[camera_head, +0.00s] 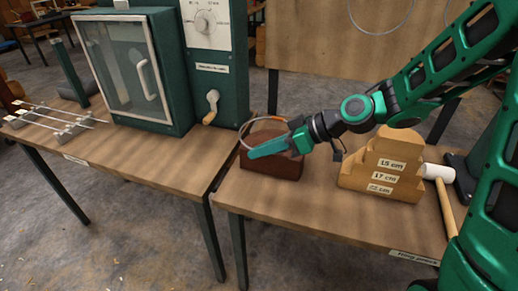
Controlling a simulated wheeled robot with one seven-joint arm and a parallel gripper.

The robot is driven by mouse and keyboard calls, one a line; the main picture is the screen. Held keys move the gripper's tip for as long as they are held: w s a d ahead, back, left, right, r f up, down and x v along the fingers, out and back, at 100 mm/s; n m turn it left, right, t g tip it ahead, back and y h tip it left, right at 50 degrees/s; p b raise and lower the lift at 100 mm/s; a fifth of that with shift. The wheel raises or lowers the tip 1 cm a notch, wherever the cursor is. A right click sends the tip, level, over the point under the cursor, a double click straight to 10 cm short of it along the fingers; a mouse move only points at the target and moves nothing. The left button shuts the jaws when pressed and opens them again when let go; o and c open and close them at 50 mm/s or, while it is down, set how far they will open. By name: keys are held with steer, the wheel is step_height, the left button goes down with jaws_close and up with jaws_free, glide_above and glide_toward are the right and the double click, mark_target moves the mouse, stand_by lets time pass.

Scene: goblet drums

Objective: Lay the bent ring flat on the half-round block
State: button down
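My gripper (255,151) reaches in from the right, its green fingers pointing left over a reddish-brown block (278,168) on the right table. A thin grey ring (244,129) with an orange mark arches up behind the fingers; its lower part is hidden. I cannot tell whether the fingers grip it or whether it touches the block. The fingers show side-on, so their gap is not visible. A pale wooden stepped block (390,165), labelled 15 cm and 17 cm, stands to the right. Which block is the half-round one is unclear, as the gripper covers the reddish-brown block's top.
A white-headed mallet (439,174) lies right of the stepped block. A green glass-fronted cabinet (128,70) and a cranked green machine (214,62) stand on the left table (150,160). The right table (290,198) is clear along its front.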

steer(key=w+d+f, duration=0.1)
steer(key=w+f, duration=0.2)
steer(key=f, duration=0.3)
stand_by(0.6)
steer(key=shift+d+f, duration=0.15)
steer(key=shift+f, duration=0.1)
stand_by(1.0)
steer(key=shift+w+f, duration=0.1)
steer(key=shift+f, duration=0.2)
steer(key=c, duration=2)
jaws_free()
steer(key=o, duration=0.6)
steer(key=shift+d, duration=0.1)
